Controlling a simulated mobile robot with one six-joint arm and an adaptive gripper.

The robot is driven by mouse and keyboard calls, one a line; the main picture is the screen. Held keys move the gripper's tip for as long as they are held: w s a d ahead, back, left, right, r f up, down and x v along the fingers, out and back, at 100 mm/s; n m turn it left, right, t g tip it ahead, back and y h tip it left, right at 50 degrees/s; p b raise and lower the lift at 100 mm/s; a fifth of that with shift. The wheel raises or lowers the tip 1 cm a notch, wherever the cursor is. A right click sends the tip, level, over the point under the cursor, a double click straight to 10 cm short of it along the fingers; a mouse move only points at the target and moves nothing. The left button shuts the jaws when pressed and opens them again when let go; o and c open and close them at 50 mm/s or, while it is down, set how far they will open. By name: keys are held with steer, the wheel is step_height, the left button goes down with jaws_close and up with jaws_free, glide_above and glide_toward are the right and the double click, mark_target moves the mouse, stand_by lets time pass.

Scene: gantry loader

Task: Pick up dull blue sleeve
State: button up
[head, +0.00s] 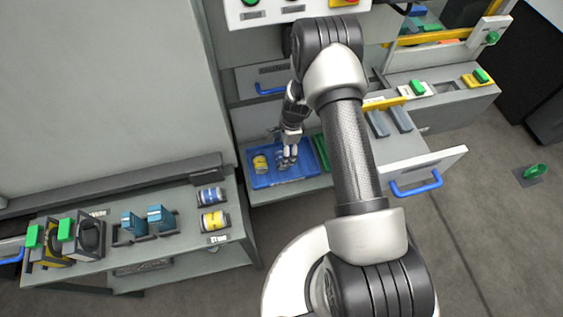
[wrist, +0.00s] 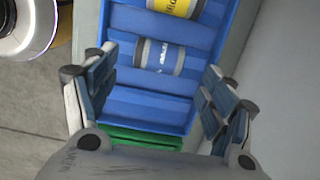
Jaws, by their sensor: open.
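A dull blue sleeve (wrist: 160,56) with grey ends and a printed label lies on its side in a blue tray (wrist: 147,108) in the wrist view. My gripper (wrist: 158,88) is open, its fingers over the left and right sides of the tray, with the sleeve lying ahead between their lines. Nothing is between the fingers. In the head view my gripper (head: 286,160) is low over the blue tray (head: 262,182) and hides most or all of that sleeve. A yellow sleeve (wrist: 175,6) lies beyond it, and also shows in the head view (head: 260,163).
Another blue sleeve (head: 210,196) and a yellow one (head: 213,221) sit on the left bench, with blue and dark holders beside them. A green tray (head: 322,153) borders the blue tray on the right. An open drawer (head: 425,165) juts out at right.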

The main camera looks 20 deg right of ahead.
mark_target(281, 157)
steer(key=f, duration=0.2)
steer(key=f+b, duration=0.1)
steer(key=a+f+b, duration=0.1)
steer(key=f, duration=0.1)
steer(key=shift+f, duration=0.35)
steer(key=shift+r, duration=0.1)
steer(key=c, duration=1.3)
step_height(281, 157, up, 10)
steer(key=p, duration=0.3)
steer(key=shift+s, duration=0.15)
